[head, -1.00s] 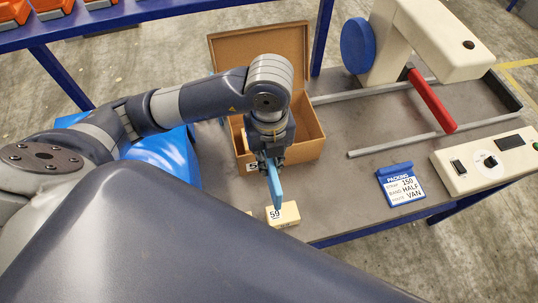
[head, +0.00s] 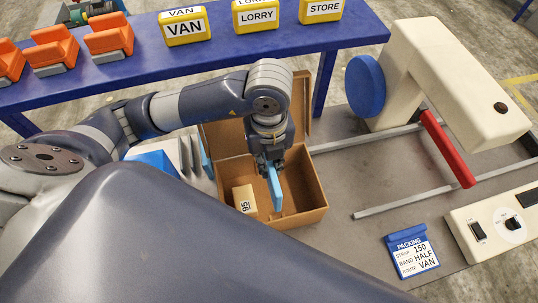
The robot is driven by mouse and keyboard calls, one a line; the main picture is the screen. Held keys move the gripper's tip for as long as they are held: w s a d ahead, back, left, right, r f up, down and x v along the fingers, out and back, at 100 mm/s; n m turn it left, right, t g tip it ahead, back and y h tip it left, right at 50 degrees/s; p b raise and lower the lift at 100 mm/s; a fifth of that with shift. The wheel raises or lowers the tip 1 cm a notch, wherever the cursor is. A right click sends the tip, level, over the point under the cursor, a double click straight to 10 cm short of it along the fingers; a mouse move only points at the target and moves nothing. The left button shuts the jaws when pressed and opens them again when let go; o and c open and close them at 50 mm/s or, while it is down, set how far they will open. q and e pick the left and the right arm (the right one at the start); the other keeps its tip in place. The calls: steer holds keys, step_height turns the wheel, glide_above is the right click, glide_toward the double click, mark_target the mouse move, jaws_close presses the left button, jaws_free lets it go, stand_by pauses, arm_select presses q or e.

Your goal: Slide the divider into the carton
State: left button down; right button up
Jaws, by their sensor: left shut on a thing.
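The brown carton (head: 313,205) stands open on the grey bench, its lid flap (head: 302,95) raised at the back. My left gripper (head: 270,164) points down over the carton and is shut on a light-blue divider (head: 275,188). The divider is upright, seen nearly edge-on. Its lower end appears against the carton's interior; I cannot tell whether it is below the rim. A cream block (head: 244,198) with a number label is in the left part of the carton. My right gripper is not in view.
Grey upright sheets (head: 185,152) and another blue panel (head: 206,158) are left of the carton. To the right are rails (head: 400,204), a red bar (head: 446,150), a cream machine (head: 470,80) and a packing card (head: 412,252). A blue shelf (head: 225,45) runs behind.

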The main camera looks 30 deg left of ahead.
arm_select(q)
steer(key=shift+f, duration=0.4)
steer(key=shift+a+f, duration=0.1)
steer(key=shift+f, duration=0.15)
steer(key=shift+w+f, duration=0.2)
steer(key=shift+w, duration=0.05)
steer(key=shift+b, duration=0.3)
steer(key=shift+f+b, duration=0.25)
steer(key=shift+b, duration=0.15)
steer(key=shift+f+b, duration=0.65)
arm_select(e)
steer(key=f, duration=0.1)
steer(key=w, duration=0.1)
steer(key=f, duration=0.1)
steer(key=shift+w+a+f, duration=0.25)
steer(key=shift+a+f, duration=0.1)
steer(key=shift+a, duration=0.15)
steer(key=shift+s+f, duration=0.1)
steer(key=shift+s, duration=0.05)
